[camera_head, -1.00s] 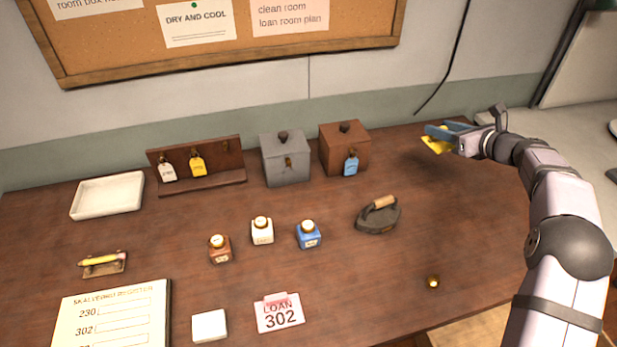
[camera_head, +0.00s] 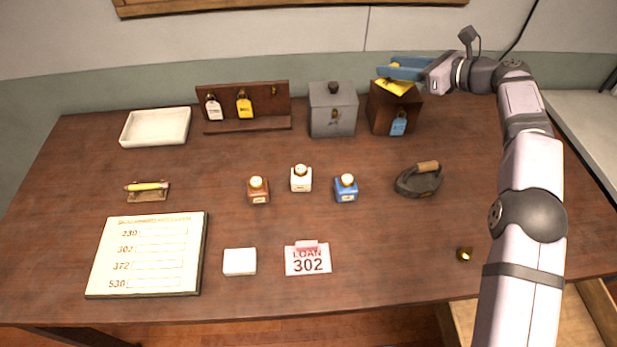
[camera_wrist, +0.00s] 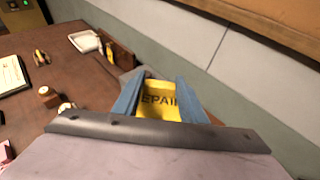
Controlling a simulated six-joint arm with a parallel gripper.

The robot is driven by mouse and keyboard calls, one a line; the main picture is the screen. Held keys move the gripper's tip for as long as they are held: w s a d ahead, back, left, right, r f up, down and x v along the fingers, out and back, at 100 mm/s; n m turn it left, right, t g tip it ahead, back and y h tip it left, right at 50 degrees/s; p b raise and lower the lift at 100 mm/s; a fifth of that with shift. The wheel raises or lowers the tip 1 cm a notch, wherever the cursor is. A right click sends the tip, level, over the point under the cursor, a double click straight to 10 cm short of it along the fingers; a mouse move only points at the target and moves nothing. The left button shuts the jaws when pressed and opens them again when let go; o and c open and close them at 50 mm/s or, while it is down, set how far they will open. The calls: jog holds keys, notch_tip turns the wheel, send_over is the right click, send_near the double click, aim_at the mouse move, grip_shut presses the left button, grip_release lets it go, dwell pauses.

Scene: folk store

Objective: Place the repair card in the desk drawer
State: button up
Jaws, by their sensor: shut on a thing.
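My gripper (camera_head: 405,70) is at the back right of the desk, above the brown box. Its blue fingers are shut on the yellow repair card (camera_head: 393,87). In the wrist view the repair card (camera_wrist: 160,101) sits between the fingers, its lettering partly readable as "EPAIR". The desk drawer (camera_head: 462,322) is at the lower right below the desk's front edge. Only part of its wooden edge and inside shows, partly hidden behind my arm, and it looks pulled out.
The brown box (camera_head: 380,118) with a blue tag stands under my gripper, the grey box (camera_head: 333,117) left of it. An iron (camera_head: 419,180), several ink bottles, a LOAN 302 card (camera_head: 307,259) and a register (camera_head: 148,255) lie on the desk. A brass knob (camera_head: 464,254) is near the front right edge.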

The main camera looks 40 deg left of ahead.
jog(key=s+a+f+n+g+h, duration=0.1)
jog(key=s+a+n+g, duration=0.2)
jog(key=s+a, duration=0.45)
jog(key=s+a+n+g, duration=0.2)
jog(key=s+a+g, duration=0.15)
jog(key=s, duration=0.65)
jog(key=b, duration=0.5)
send_over(312, 159)
jog(key=shift+t, duration=0.25)
notch_tip(312, 159, down, 18)
jog(key=shift+f, duration=0.25)
jog(key=shift+f, duration=0.1)
jog(key=shift+f+b, duration=1)
jog(key=shift+f, duration=0.75)
jog(key=shift+f, duration=0.15)
jog(key=o, duration=1)
